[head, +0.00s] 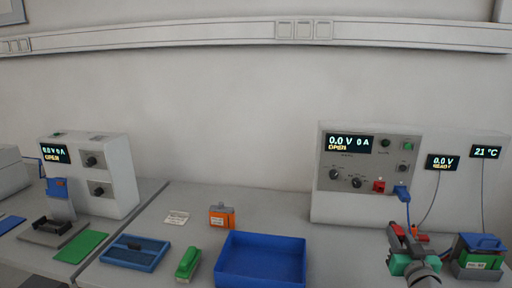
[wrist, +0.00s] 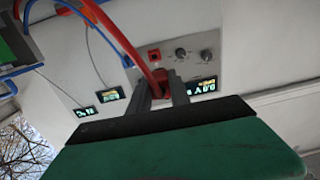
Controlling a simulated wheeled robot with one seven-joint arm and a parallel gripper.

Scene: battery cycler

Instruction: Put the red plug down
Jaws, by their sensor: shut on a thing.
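The red plug (wrist: 160,80) is held between the two grey fingers of my gripper (wrist: 162,92) in the wrist view, with its red cable (wrist: 122,38) arching away to the upper left. In the head view my gripper (head: 409,240) is at the lower right, in front of the cycler (head: 322,208) and left of the battery holder (head: 478,272). Red parts show around it, but I cannot tell plug from cable there. The red socket (head: 379,187) on the cycler panel looks empty, also in the wrist view (wrist: 154,54). The plug is apart from it.
A blue plug (head: 401,192) sits in the panel beside the red socket, its cable hanging near my gripper. A blue tray (head: 262,240), an orange box (head: 222,217) and a green object (head: 188,263) stand to the left. Bare bench lies between tray and gripper.

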